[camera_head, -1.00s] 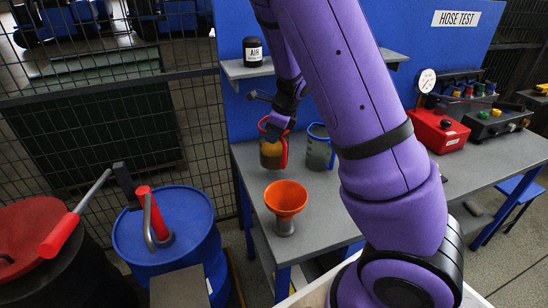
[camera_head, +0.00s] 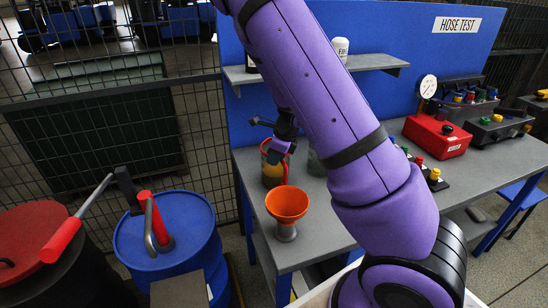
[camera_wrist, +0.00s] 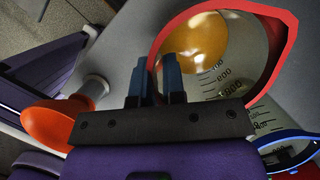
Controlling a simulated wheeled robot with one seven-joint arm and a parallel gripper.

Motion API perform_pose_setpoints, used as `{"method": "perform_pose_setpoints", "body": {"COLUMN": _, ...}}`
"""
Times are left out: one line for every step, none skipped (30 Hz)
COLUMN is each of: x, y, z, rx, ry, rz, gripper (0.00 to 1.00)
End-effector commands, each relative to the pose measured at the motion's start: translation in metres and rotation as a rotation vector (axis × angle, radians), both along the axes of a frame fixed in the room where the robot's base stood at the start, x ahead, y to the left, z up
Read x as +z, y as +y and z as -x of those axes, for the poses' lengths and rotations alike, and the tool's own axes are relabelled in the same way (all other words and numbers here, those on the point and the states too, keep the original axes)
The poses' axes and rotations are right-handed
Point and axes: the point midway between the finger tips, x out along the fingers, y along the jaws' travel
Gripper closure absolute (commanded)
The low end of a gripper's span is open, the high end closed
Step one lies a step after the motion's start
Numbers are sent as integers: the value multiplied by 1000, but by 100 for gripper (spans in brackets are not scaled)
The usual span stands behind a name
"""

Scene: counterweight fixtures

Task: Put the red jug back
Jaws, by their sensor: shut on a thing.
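The red jug (camera_head: 271,172), clear with a red rim and handle and amber liquid inside, is upright at the bench's back left. My gripper (camera_head: 283,147) is shut on it at its handle side. In the wrist view, the dark blue fingers (camera_wrist: 154,76) are at the left of the jug's red rim (camera_wrist: 222,14); the handle is mostly hidden between them. I cannot tell whether the jug's base touches the bench. The blue jug (camera_head: 316,164) is just right of it, mostly behind my arm; its blue rim (camera_wrist: 285,139) shows at the wrist view's lower right.
An orange funnel (camera_head: 287,203) stands in front of the red jug on the grey bench (camera_head: 247,165). A shelf (camera_head: 373,62) hangs above. A red gauge box (camera_head: 437,135) and valve panel (camera_head: 497,131) are at the right. Drums (camera_head: 190,218) stand left.

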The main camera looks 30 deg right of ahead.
Motion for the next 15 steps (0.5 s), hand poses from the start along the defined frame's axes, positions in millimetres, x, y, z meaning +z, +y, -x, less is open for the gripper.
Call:
{"method": "perform_pose_setpoints", "body": {"x": -1, "y": 0, "z": 0, "rx": -1, "ry": 0, "rz": 0, "gripper": 100}}
{"method": "perform_pose_setpoints", "body": {"x": -1, "y": 0, "z": 0, "rx": 0, "ry": 0, "rz": 0, "gripper": 83}}
{"method": "perform_pose_setpoints", "body": {"x": -1, "y": 0, "z": 0, "rx": 0, "ry": 0, "rz": 0, "gripper": 73}}
{"method": "perform_pose_setpoints", "body": {"x": -1, "y": 0, "z": 0, "rx": 0, "ry": 0, "rz": 0, "gripper": 67}}
{"method": "perform_pose_setpoints", "body": {"x": -1, "y": 0, "z": 0, "rx": 0, "ry": 0, "rz": 0, "gripper": 64}}
{"method": "perform_pose_setpoints", "body": {"x": -1, "y": 0, "z": 0, "rx": 0, "ry": 0, "rz": 0, "gripper": 64}}
{"method": "perform_pose_setpoints", "body": {"x": -1, "y": 0, "z": 0, "rx": 0, "ry": 0, "rz": 0, "gripper": 64}}
{"method": "perform_pose_setpoints", "body": {"x": -1, "y": 0, "z": 0, "rx": 0, "ry": 0, "rz": 0, "gripper": 64}}
{"method": "perform_pose_setpoints", "body": {"x": -1, "y": 0, "z": 0, "rx": 0, "ry": 0, "rz": 0, "gripper": 64}}
{"method": "perform_pose_setpoints", "body": {"x": -1, "y": 0, "z": 0, "rx": 0, "ry": 0, "rz": 0, "gripper": 64}}
{"method": "perform_pose_setpoints", "body": {"x": -1, "y": 0, "z": 0, "rx": 0, "ry": 0, "rz": 0, "gripper": 64}}
{"method": "perform_pose_setpoints", "body": {"x": -1, "y": 0, "z": 0, "rx": 0, "ry": 0, "rz": 0, "gripper": 64}}
{"method": "perform_pose_setpoints", "body": {"x": 0, "y": 0, "z": 0, "rx": 0, "ry": 0, "rz": 0, "gripper": 64}}
{"method": "perform_pose_setpoints", "body": {"x": 0, "y": 0, "z": 0, "rx": 0, "ry": 0, "rz": 0, "gripper": 64}}
{"method": "perform_pose_setpoints", "body": {"x": 2, "y": 0, "z": 0, "rx": 0, "ry": 0, "rz": 0, "gripper": 64}}
